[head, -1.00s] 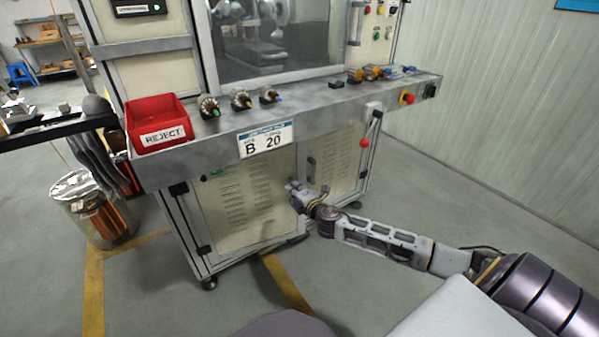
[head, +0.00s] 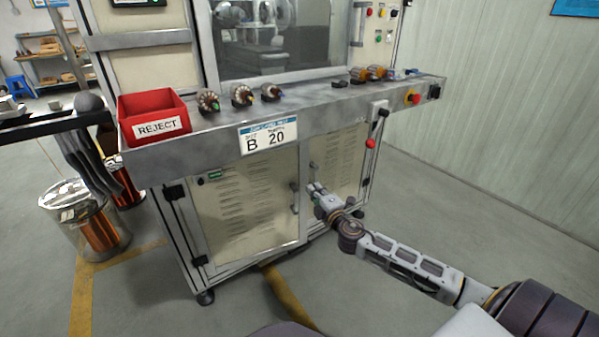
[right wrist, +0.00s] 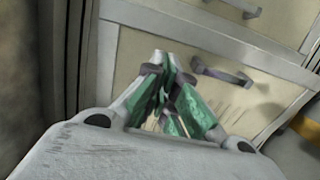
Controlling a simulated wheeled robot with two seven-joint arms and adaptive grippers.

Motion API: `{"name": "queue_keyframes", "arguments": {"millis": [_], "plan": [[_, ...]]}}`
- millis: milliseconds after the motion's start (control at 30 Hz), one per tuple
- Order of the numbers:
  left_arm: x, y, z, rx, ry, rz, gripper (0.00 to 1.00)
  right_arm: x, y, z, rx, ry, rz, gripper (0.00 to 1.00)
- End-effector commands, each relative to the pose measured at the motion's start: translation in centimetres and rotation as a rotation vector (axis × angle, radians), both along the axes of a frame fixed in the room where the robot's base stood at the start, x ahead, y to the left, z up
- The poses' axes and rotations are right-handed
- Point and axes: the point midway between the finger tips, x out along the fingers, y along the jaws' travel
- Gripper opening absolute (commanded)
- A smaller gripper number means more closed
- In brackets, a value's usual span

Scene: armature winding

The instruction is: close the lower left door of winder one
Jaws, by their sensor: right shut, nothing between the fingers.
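The lower left door (head: 240,210) of the winder is a cream louvred panel with a vertical handle (head: 296,198) near its right edge. It looks flush or nearly flush with the frame; a small gap cannot be ruled out. My right gripper (head: 315,188) is shut and empty, just right of that handle, in front of the lower right door (head: 345,160). In the right wrist view the closed fingertips (right wrist: 162,62) show beside the left door's handle (right wrist: 222,76), apparently apart from it. My left gripper is not in view.
The winder's ledge (head: 345,105) juts out above the doors and carries a red reject bin (head: 153,118) and several armatures. A red knob (head: 370,143) hangs at the right. Copper wire drums (head: 85,220) stand at the left. Floor in front is clear.

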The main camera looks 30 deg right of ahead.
Motion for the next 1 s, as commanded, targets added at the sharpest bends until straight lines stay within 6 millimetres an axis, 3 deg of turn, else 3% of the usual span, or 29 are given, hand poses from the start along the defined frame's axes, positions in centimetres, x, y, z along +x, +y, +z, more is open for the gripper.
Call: {"name": "queue_keyframes", "arguments": {"millis": [367,1000], "plan": [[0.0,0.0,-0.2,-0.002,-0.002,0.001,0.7,0.4,0.0,0.0,0.0,0.0,0.0,0.0],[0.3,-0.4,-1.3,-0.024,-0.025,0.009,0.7,3.6,-0.4,-0.1,-0.001,0.0,0.0,0.0]]}}
